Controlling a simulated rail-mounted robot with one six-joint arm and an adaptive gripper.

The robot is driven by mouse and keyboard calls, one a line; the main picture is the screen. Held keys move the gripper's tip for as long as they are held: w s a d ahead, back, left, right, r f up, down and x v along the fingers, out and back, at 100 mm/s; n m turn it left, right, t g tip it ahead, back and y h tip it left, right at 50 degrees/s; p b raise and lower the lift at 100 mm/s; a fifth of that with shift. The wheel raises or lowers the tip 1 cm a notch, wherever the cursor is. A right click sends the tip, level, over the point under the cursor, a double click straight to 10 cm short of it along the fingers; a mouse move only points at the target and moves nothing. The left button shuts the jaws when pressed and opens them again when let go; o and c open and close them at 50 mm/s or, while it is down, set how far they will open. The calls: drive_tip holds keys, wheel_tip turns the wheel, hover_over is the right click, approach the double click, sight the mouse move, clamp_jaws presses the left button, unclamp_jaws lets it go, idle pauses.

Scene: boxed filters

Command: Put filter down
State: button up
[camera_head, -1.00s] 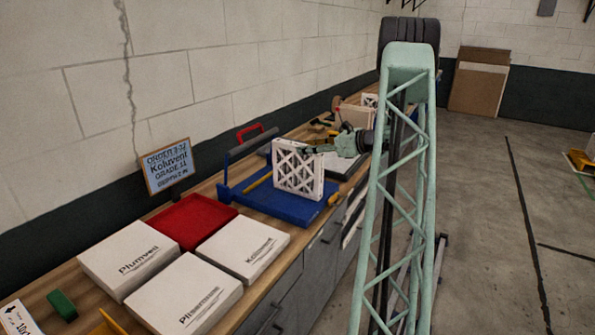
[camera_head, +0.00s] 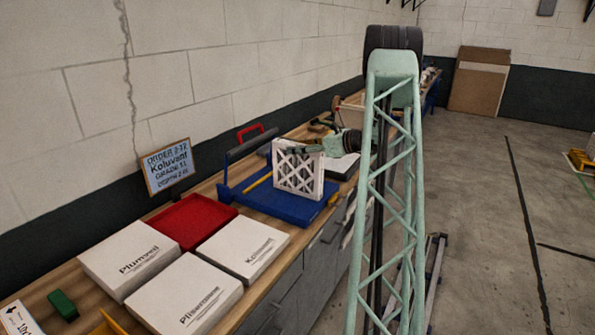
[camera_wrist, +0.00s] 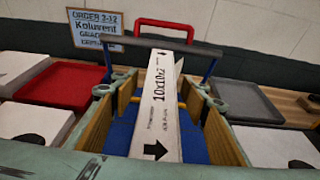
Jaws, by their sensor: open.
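The white filter (camera_head: 298,172) with a lattice face stands upright on the blue tray (camera_head: 252,197). In the wrist view the filter (camera_wrist: 157,105) shows edge-on, with "10x10x2" and an arrow printed on its narrow side. My gripper (camera_wrist: 158,92) is open, with one tan-padded finger on each side of the filter and a gap on both sides. In the head view my gripper (camera_head: 308,149) is at the filter's upper right, and its fingertips are partly hard to make out.
A red tray (camera_head: 192,222) and white boxes, one marked Plumvent (camera_head: 130,258), lie to the left. A dark bar (camera_head: 251,143) with a red handle (camera_head: 257,131) spans behind the filter. A grey tray (camera_wrist: 243,100) is at right. An order sign (camera_head: 168,166) stands by the wall.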

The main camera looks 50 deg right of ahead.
idle(0.5)
drive_tip(key=c, duration=1.2)
drive_tip(key=shift+r, duration=0.1)
drive_tip(key=shift+c, duration=0.3)
drive_tip(key=shift+r, duration=1.35)
drive_tip(key=s+a+r, duration=0.1)
drive_tip(key=s+a, duration=0.1)
drive_tip(key=s, duration=0.5)
drive_tip(key=s+a+r, duration=0.1)
drive_tip(key=s+a, duration=0.1)
drive_tip(key=s, duration=0.6)
drive_tip(key=shift+s+a+b, duration=0.2)
drive_tip(key=shift+a+b, duration=0.05)
drive_tip(key=shift+b, duration=0.15)
